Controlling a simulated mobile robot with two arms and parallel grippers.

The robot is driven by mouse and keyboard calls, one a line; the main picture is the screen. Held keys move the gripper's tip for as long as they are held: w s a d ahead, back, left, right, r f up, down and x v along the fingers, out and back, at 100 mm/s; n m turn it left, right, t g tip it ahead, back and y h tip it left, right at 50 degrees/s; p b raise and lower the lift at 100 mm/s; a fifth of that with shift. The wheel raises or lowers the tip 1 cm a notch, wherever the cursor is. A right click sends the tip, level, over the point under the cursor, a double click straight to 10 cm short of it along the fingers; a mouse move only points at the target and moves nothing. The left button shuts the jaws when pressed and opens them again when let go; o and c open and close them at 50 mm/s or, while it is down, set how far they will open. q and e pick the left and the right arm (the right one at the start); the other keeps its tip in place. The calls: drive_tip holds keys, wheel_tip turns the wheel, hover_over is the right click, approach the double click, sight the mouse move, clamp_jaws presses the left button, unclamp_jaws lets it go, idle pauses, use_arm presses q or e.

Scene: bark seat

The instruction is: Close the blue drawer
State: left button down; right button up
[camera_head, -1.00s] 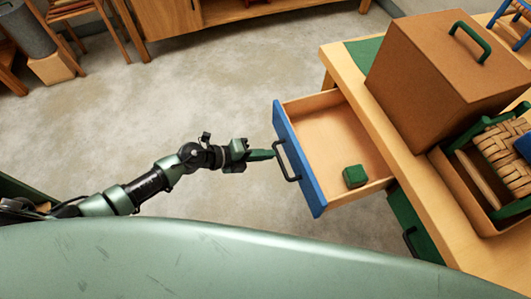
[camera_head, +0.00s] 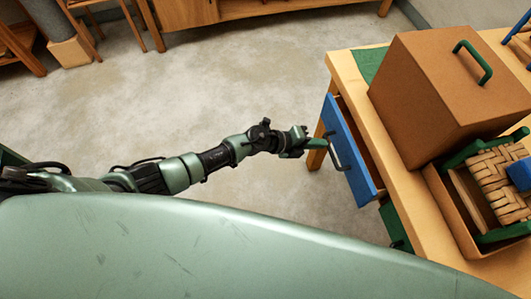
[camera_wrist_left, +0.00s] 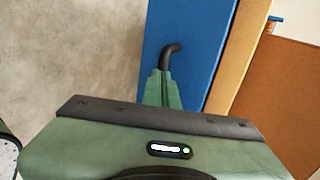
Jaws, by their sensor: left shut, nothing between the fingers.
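The blue drawer (camera_head: 347,146) is in the wooden table at the right of the head view. In the left wrist view the shut fingers (camera_wrist_left: 161,88) point at the dark handle (camera_wrist_left: 170,54) on the blue drawer front (camera_wrist_left: 190,50). Whether they touch the handle or the front, I cannot tell. My right gripper is out of view.
The wooden table (camera_head: 440,240) carries a brown box (camera_head: 430,100) with a green handle and an open box holding a woven seat (camera_head: 497,180). A green drawer (camera_head: 394,225) is below the blue one.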

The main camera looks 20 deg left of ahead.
sight(340, 139)
use_arm(q)
drive_tip(key=w+d, duration=0.1)
drive_tip(key=d, duration=0.2)
drive_tip(key=w+d, duration=0.1)
drive_tip(key=shift+w+d, duration=0.5)
drive_tip(key=shift+d, duration=0.1)
drive_tip(key=shift+d+r, duration=0.1)
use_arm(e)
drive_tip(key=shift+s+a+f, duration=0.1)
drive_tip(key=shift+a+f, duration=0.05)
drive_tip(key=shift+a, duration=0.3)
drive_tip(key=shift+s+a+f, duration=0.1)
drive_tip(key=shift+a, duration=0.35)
use_arm(q)
drive_tip(key=shift+r, duration=0.1)
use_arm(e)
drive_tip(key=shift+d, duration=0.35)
